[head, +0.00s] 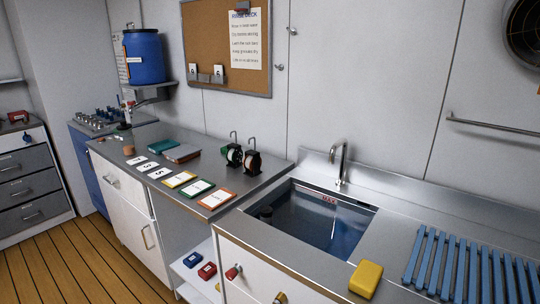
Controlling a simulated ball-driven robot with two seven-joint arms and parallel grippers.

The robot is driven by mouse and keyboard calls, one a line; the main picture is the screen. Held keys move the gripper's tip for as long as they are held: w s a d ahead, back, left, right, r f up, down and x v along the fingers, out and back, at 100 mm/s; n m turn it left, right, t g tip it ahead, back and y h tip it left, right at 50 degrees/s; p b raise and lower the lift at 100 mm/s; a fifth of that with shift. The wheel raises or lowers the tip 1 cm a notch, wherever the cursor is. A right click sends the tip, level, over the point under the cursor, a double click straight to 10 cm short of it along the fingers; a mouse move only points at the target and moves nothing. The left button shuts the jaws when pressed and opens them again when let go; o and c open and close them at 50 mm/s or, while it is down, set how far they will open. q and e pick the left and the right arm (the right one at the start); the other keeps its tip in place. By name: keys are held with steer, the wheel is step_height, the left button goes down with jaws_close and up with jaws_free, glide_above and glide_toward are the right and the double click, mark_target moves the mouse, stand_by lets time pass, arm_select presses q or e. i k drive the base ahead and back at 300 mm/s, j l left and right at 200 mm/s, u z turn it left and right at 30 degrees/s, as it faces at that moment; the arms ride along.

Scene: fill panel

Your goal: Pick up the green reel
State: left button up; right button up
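Two small dark reels with upright metal hooks stand side by side on the steel counter (210,165), left of the sink. The left reel (234,154) has a pale face and a hint of green at its left edge, so it looks like the green one. The right reel (253,162) looks reddish brown with a pale centre and stands very close to it. At this size I cannot tell whether they touch. Neither of my grippers is in view.
Several coloured cards, including a green-edged one (197,188), lie in front of the reels. Two flat books (182,153) lie to their left. The sink (315,218), a yellow block (366,278) and a blue rack (470,265) are to the right. A blue barrel (143,57) stands on a wall shelf.

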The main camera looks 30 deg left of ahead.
mark_target(234, 154)
steer(key=j+z, duration=0.45)
steer(key=j, duration=0.25)
steer(key=j+z, duration=0.45)
steer(key=j, duration=0.2)
